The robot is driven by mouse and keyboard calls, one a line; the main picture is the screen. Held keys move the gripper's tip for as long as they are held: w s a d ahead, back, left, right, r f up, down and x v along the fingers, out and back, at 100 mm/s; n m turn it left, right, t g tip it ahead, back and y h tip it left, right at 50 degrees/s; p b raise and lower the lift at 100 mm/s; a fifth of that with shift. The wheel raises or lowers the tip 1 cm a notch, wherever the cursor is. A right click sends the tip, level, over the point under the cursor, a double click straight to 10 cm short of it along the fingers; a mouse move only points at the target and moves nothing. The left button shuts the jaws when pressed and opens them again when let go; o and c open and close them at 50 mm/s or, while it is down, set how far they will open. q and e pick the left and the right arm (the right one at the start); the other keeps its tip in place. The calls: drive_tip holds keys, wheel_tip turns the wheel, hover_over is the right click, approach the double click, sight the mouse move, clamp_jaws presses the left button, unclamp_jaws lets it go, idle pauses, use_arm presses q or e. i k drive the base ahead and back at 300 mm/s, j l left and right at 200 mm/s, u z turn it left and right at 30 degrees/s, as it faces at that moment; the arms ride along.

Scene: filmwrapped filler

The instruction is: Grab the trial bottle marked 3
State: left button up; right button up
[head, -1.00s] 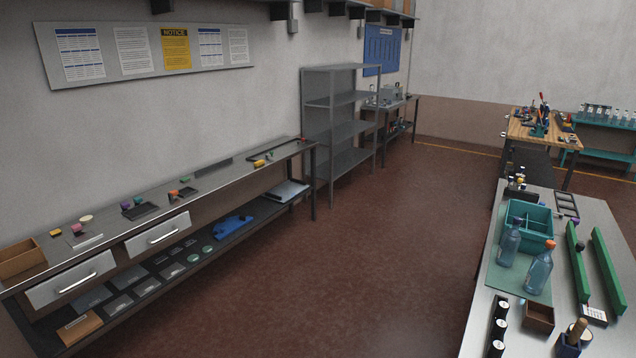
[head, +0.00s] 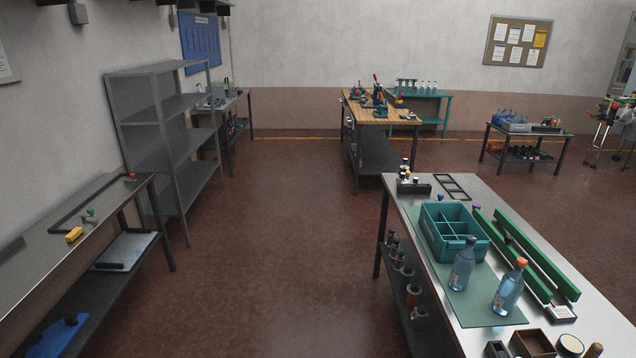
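No number 3 can be read on any bottle from here. A clear bluish bottle with a purple cap (head: 462,265) stands on the green mat on the right-hand steel table, in front of the teal divided crate (head: 431,238). A second bottle with an orange cap (head: 509,287) stands nearer and to its right. Several small bottles (head: 416,85) stand in a row on the far teal table. Neither of my grippers is in view.
The steel table (head: 418,199) fills the lower right, with green rails (head: 530,243) and a small brown box (head: 532,343) on it. A steel bench (head: 40,258) and grey shelf (head: 163,138) line the left wall. The red-brown floor between (head: 285,240) is clear.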

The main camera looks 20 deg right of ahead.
sight(464, 260)
drive_tip(key=i+z, duration=0.25)
drive_tip(key=z, duration=0.2)
drive_tip(key=i+z, duration=0.25)
drive_tip(key=z, duration=0.2)
drive_tip(key=i+j+z, duration=0.2)
drive_tip(key=z, duration=0.25)
drive_tip(key=i+j+z, duration=0.25)
drive_tip(key=z, duration=0.2)
drive_tip(key=i+j+z, duration=0.15)
drive_tip(key=j+z, duration=0.15)
drive_tip(key=z, duration=0.2)
